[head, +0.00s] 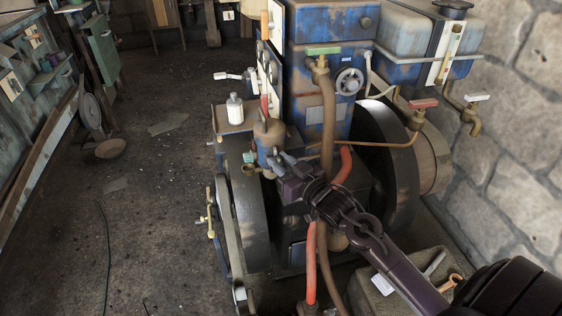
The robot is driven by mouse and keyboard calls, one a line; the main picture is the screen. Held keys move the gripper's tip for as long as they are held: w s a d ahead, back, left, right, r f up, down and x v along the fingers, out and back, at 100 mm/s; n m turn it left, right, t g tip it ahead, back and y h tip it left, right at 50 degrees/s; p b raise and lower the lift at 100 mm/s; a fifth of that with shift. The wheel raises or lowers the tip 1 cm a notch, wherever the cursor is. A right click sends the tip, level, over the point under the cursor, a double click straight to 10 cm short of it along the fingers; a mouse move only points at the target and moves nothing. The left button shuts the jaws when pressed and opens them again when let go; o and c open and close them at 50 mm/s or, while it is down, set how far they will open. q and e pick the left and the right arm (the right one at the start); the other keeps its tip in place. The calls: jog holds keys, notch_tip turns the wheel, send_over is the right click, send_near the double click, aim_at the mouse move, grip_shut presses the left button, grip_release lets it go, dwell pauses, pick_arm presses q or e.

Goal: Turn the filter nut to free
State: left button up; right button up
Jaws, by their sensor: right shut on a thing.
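My right gripper (276,160) reaches in from the lower right. Its jaws are shut at the lower end of a small filter body (268,131) with a rounded brown top, on the front left of the blue engine (322,100). The filter nut is between the jaws and hidden by the fingers, so its angle cannot be told. A teal fitting (249,157) with a brass part below it is just left of the fingertips. My left gripper is not in view.
A large dark flywheel (248,205) stands left of the gripper, another wheel (385,165) right. Red and brown hoses (310,262) hang close to my right wrist. A white bottle (235,109) stands on a ledge. The floor (150,215) at left is mostly clear.

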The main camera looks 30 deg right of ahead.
jog(key=o, duration=0.9)
jog(key=shift+d, duration=0.15)
jog(key=s, duration=0.2)
jog(key=s+b, duration=0.1)
jog(key=s, duration=0.2)
jog(key=s+d, duration=0.1)
jog(key=s, duration=0.1)
jog(key=shift+s+d, duration=0.1)
jog(key=shift+s, duration=0.3)
